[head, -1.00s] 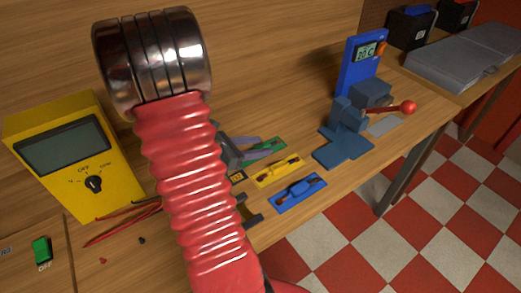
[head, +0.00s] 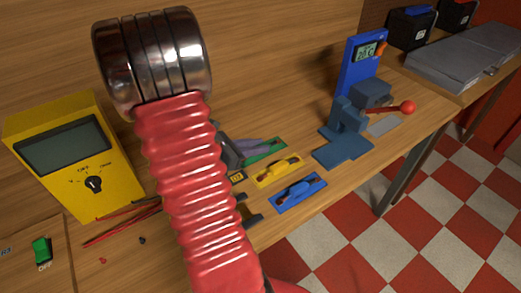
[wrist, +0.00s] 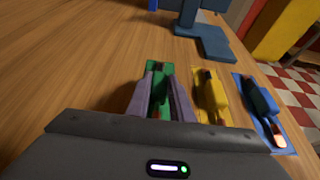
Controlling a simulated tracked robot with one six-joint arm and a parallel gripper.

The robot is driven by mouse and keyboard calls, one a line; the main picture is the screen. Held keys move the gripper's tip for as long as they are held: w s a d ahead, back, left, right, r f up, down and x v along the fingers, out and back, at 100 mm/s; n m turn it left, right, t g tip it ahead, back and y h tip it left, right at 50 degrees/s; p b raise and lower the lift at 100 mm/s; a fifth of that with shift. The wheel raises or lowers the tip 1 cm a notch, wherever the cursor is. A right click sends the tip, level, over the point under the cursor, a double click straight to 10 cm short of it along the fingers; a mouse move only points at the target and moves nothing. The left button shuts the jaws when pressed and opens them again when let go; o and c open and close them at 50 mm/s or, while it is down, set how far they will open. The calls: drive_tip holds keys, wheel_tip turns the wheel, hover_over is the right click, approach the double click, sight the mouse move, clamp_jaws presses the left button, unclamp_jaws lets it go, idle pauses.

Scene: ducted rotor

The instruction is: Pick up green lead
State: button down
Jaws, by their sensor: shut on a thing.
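The green lead (wrist: 158,89) lies on its green plate in the wrist view, between the two purple-grey fingers of my gripper (wrist: 161,95). The fingers are closed on it, and it still appears to be at its plate. In the head view the green plate (head: 268,154) shows at the fingertips of my gripper (head: 262,149). My red arm hides part of the bench there. The yellow lead (head: 276,170) and the blue lead (head: 299,193) lie on their own plates to the right of the green one.
A blue press-like device (head: 345,135) with a red-knobbed lever stands beyond the leads. A blue display unit (head: 362,65) is behind it. A yellow multimeter (head: 75,155) and red wires (head: 122,225) are at left. The bench edge lies just past the blue lead.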

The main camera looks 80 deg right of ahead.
wheel_tip(320, 180, up, 10)
idle(0.9)
drive_tip(key=shift+s, duration=0.2)
idle(0.9)
